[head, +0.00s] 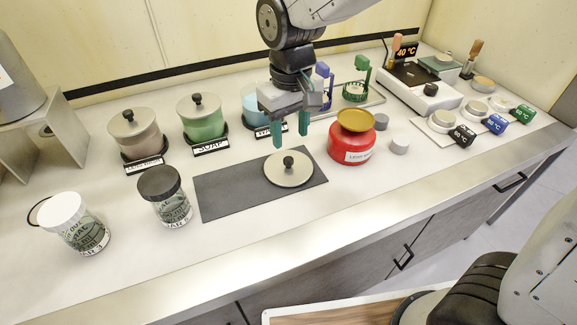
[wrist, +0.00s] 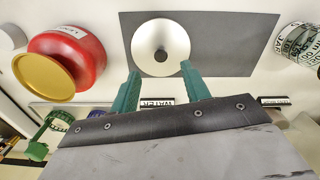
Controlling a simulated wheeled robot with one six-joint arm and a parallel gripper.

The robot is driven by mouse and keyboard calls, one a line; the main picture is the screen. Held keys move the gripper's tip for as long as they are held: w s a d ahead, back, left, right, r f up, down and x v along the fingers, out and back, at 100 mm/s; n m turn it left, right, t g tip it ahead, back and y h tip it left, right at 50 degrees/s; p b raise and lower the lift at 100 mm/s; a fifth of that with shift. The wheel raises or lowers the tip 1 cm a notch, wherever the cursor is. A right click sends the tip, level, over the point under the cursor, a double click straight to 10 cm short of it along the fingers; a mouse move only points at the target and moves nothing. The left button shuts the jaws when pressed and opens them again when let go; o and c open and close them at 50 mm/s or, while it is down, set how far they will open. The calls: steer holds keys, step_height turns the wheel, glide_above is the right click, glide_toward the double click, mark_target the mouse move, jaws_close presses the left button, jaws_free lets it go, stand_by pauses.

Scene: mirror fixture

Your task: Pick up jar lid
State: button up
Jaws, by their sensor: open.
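The jar lid (head: 288,168) is a round, pale beige disc with a black knob, lying flat on a dark grey mat (head: 225,192). It also shows in the wrist view (wrist: 172,42), past the fingertips, with its knob between their lines. My gripper (head: 291,138) has two green fingers, spread apart with nothing between them. It hangs above and just behind the lid in the head view, apart from it. The fingers show in the wrist view (wrist: 159,82) too. The water jar (head: 252,100) behind the gripper is partly hidden and shows no lid that I can make out.
A red jar (head: 352,145) with a gold top stands right of the mat. The lens wash jar (head: 134,135) and green soap jar (head: 202,118) stand behind it. A black-capped jar (head: 165,195) and a white-capped jar (head: 75,222) stand left. The mat's left part is bare.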

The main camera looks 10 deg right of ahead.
mark_target(288, 158)
steer(key=shift+a+f, duration=0.3)
steer(key=shift+f, duration=0.1)
steer(key=f, duration=0.7)
steer(key=shift+w+d+f, duration=0.1)
steer(key=shift+w+f, duration=0.05)
steer(key=shift+w, duration=0.2)
jaws_close()
